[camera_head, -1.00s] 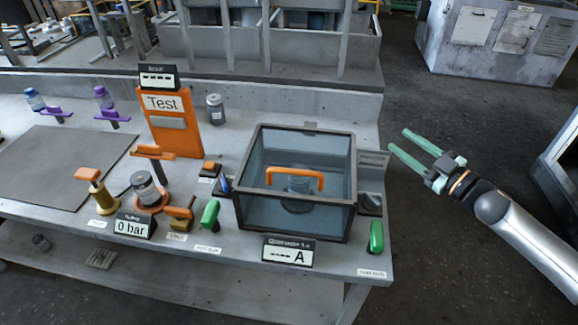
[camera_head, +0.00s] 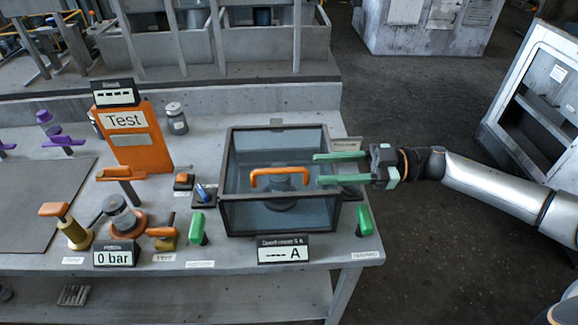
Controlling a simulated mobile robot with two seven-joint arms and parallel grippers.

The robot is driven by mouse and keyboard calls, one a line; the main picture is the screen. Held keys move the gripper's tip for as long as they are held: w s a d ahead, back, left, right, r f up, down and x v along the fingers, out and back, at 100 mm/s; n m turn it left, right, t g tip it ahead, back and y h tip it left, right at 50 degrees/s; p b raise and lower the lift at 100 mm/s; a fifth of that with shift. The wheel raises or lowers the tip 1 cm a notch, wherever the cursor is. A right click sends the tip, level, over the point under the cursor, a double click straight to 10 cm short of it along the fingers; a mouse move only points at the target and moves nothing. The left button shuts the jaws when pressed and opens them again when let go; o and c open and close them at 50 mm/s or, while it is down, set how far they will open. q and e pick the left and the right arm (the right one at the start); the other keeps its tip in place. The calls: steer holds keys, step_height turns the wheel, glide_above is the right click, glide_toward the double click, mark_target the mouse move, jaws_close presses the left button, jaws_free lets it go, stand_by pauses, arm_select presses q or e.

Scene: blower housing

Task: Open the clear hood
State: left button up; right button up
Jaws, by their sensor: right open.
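The clear hood (camera_head: 240,212) is a dark-framed transparent box on the grey bench, and it is closed. An orange handle (camera_head: 280,172) shows at its middle, and a dark round part (camera_head: 280,200) shows inside through the clear wall. My right gripper (camera_head: 318,169) comes in from the right. Its two green fingers are apart and empty, and they point left toward the orange handle. In the picture the fingertips overlap the hood's right side, a short gap right of the handle. I cannot tell their height above the hood. My left gripper is not in view.
A green handle (camera_head: 364,219) stands right of the hood and another green handle (camera_head: 197,228) left of it. A meter display (camera_head: 282,250) stands in front. An orange Test board (camera_head: 139,138) and a 0 bar display (camera_head: 115,254) are further left.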

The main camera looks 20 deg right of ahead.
mark_target(304, 170)
steer(key=x, duration=0.7)
steer(key=shift+w+a+p, duration=0.1)
steer(key=shift+a+p, duration=0.2)
steer(key=shift+p, duration=0.1)
steer(key=shift+c, duration=0.4)
jaws_close()
stand_by(0.5)
